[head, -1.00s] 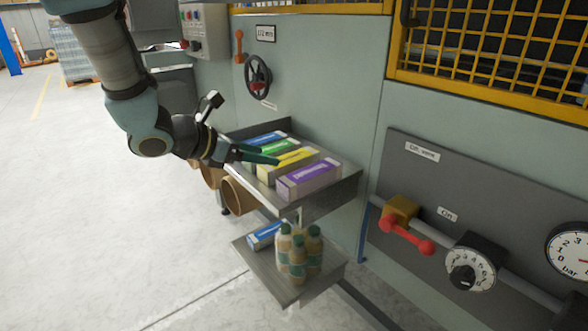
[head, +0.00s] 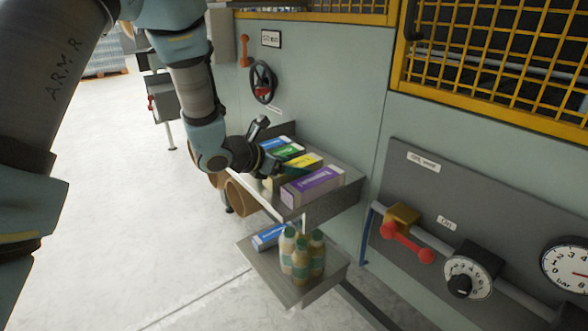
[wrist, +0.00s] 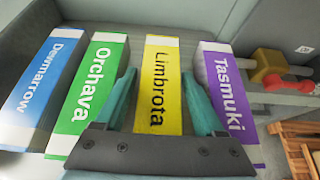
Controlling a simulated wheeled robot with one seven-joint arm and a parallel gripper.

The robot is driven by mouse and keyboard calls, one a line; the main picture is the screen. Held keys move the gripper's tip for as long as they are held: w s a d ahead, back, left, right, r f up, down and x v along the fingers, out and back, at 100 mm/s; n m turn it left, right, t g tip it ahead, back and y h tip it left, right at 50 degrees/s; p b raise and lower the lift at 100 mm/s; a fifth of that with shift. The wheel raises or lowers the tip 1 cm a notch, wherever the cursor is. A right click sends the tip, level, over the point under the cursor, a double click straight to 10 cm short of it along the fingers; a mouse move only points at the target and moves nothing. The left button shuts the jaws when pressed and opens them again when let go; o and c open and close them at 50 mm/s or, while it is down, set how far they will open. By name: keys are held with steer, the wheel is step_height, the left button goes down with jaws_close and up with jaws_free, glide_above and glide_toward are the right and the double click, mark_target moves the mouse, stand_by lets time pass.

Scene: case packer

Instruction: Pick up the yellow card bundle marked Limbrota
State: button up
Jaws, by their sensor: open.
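The yellow card bundle marked Limbrota (wrist: 161,85) lies on the upper tray between a green bundle and a purple one. In the head view its yellow top (head: 307,161) is partly hidden by my gripper. My gripper (wrist: 163,92) is open, with one teal finger on each side of the yellow bundle in the wrist view. The left finger appears over the gap beside the green bundle, the right one over the gap beside the purple bundle. I cannot tell whether either finger touches the card. In the head view my gripper (head: 283,166) is above the tray's front part.
Neighbours are the green Orchava bundle (wrist: 90,90), blue Dewmarrow bundle (wrist: 32,88) and purple Tasmuki bundle (wrist: 228,100). The steel tray (head: 335,205) meets the machine wall. A lower shelf (head: 262,278) holds bottles (head: 300,255) and a blue-marked bundle (head: 269,236).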

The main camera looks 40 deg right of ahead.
steer(key=shift+c, duration=0.3)
jaws_close()
stand_by(0.4)
